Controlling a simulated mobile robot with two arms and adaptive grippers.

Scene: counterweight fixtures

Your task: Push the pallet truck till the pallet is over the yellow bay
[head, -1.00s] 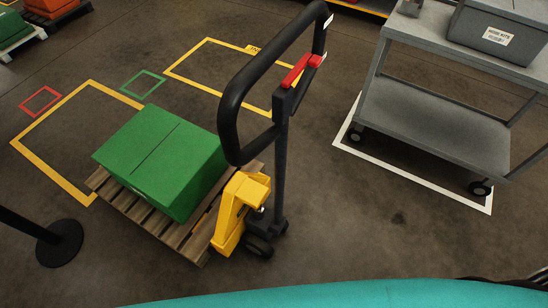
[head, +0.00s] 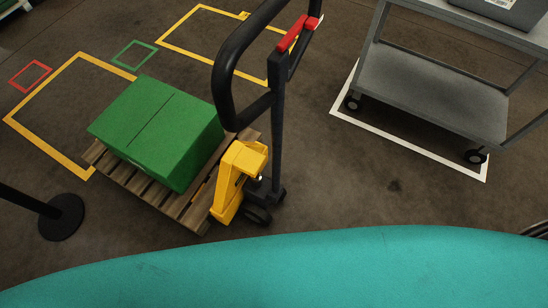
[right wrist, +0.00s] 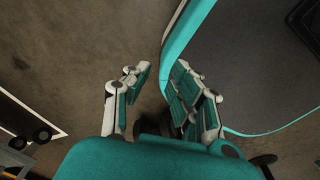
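The yellow pallet truck (head: 240,170) stands in mid-view with its black loop handle and red lever (head: 293,34) upright on my side. Its wooden pallet (head: 195,213) carries a green box (head: 160,130). A yellow-outlined bay (head: 42,148) lies on the floor at the left; the pallet's far-left end meets its near right side, and the box hides part of the outline. A second yellow outline (head: 180,25) lies beyond the handle. My left gripper is not in view.
A black post base (head: 62,218) stands left of the pallet. A grey cart (head: 430,100) stands at the right in a white floor outline (head: 410,155). Small red (head: 30,76) and green (head: 133,55) squares mark the floor. Floor between truck and cart is clear.

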